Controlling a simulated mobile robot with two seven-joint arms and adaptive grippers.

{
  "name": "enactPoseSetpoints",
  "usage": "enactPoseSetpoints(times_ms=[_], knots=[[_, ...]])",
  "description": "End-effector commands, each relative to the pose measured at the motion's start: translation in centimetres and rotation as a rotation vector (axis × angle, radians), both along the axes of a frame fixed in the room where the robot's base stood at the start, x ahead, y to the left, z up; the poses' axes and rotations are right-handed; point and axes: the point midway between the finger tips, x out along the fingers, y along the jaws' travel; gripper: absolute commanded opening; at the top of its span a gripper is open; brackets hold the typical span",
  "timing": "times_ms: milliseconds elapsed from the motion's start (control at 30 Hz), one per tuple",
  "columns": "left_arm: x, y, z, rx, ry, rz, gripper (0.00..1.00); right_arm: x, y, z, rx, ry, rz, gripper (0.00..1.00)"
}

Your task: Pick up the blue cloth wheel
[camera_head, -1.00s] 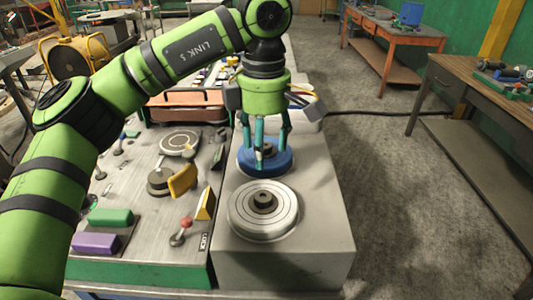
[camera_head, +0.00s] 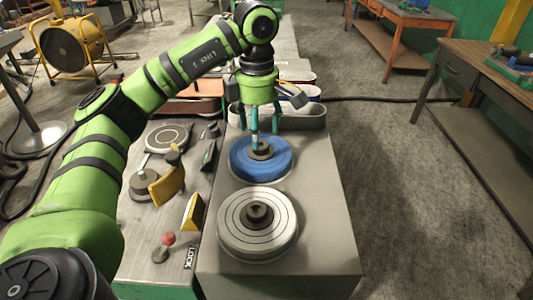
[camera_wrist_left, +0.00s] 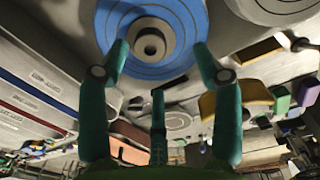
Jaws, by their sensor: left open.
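The blue cloth wheel (camera_head: 262,159) lies flat on the grey box top, with a dark ringed hub at its centre. In the left wrist view the blue wheel (camera_wrist_left: 177,59) fills the top middle, with the hub ahead of the fingers. My left gripper (camera_head: 263,137) hangs above the wheel's far side with its teal fingers pointing down. In the left wrist view my left gripper (camera_wrist_left: 158,70) has its fingers spread and nothing between them. My right gripper is in neither view.
A pale grooved disc (camera_head: 258,222) with a dark hub lies in front of the blue wheel. A yellow lever (camera_head: 167,182) and a red knob (camera_head: 168,239) stand on the panel at left. Belts (camera_head: 300,108) lie behind. Open floor lies right of the box.

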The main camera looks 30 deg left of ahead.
Motion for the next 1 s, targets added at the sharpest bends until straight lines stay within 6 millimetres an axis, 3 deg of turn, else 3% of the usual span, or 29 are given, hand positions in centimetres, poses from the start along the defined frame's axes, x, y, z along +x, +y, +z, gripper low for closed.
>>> enactPoseSetpoints(times_ms=[100,200,333,567,633,733,767,1000], knots=[[0.4,0.1,-1.4,0.001,0.007,0.001,0.65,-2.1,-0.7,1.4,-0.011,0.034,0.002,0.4],[0.6,0.1,-3.1,0.002,0.005,0.001,0.65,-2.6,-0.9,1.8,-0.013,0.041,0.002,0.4],[0.6,0.1,-4.3,0.001,0.003,0.0,0.65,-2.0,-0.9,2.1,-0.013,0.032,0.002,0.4],[0.6,0.0,-4.6,0.0,0.0,0.0,0.65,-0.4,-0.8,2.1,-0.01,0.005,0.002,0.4],[0.6,0.0,-4.6,0.0,0.0,0.0,0.45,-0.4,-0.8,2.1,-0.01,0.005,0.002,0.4],[0.6,0.0,-4.6,0.001,0.0,0.0,0.05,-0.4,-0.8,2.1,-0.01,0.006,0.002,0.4],[0.6,0.0,-4.6,0.001,0.0,0.0,0.0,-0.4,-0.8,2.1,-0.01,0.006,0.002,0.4],[0.6,0.0,-4.6,0.0,0.0,0.0,0.0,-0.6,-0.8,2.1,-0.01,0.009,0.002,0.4]])
